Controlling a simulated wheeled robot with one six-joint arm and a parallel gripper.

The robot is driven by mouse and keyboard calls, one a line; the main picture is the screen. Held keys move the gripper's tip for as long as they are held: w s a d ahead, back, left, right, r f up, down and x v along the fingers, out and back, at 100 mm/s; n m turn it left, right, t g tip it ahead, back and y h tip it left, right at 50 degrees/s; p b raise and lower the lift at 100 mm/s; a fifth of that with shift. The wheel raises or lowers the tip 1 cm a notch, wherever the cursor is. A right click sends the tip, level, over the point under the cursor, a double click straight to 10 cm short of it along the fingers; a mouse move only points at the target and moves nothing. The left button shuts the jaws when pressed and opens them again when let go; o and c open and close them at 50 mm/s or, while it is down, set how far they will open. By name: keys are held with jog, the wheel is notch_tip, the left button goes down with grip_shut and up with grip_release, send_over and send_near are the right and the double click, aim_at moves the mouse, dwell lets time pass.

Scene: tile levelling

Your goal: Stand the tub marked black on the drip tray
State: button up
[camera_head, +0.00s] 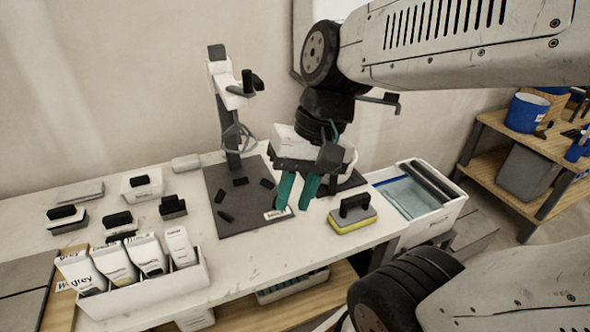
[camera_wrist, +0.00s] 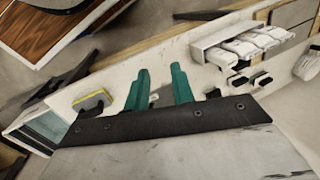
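My gripper (camera_head: 292,204) hangs over the right part of the white worktable, its two teal fingers apart with nothing between them. The fingers also show in the wrist view (camera_wrist: 160,78), parted and empty. Several white upright packs stand in a white holder (camera_head: 150,296) at the table's front left. The leftmost pack (camera_head: 80,271) reads "grey"; the other labels are too small to read. I cannot make out which container is marked black. A flat dark plate (camera_head: 222,180) with a small white label and a post lies mid-table; I cannot tell whether it is the drip tray.
A yellow-and-grey sponge float (camera_head: 352,215) lies right of my gripper. A white wash bin (camera_head: 437,222) stands at the table's right end. Several black-handled blocks (camera_head: 118,222) sit at the left. A wooden shelf at right holds a blue bucket (camera_head: 525,112).

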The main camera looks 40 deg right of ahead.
jog(key=s+d+r+n+h, duration=0.1)
jog(key=n, duration=0.1)
jog(key=s+d+r+n+h, duration=0.1)
jog(key=s+d+h, duration=0.1)
jog(key=shift+n+t, duration=0.4)
jog(key=shift+d, duration=0.1)
